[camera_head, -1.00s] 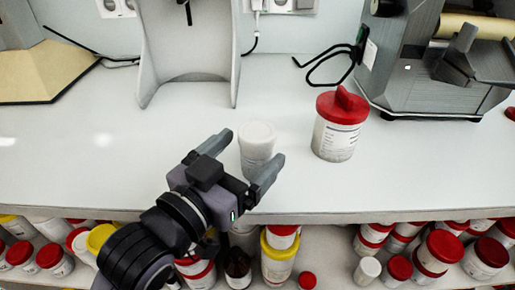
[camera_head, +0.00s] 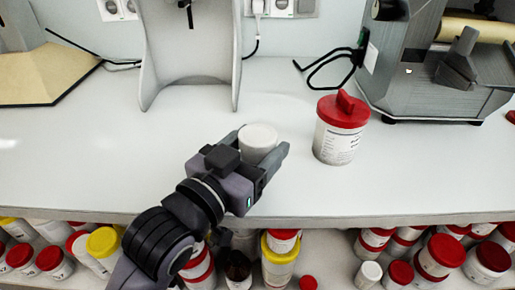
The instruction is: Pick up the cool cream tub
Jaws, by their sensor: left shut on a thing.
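The cream tub is a small white tub (camera_head: 258,138) with a white lid, on the white counter (camera_head: 90,170) near its front edge. My left gripper (camera_head: 264,150) is around it from the front left, with its fingers closed on the tub's sides. The lower part of the tub is hidden behind the gripper. I cannot tell whether the tub touches the counter. My right gripper does not show.
A larger white jar with a red lid (camera_head: 340,128) stands to the right of the tub. A grey machine (camera_head: 420,75) is at the back right and a grey stand (camera_head: 188,50) at the back. Below the counter edge is a shelf of several jars. The left counter is clear.

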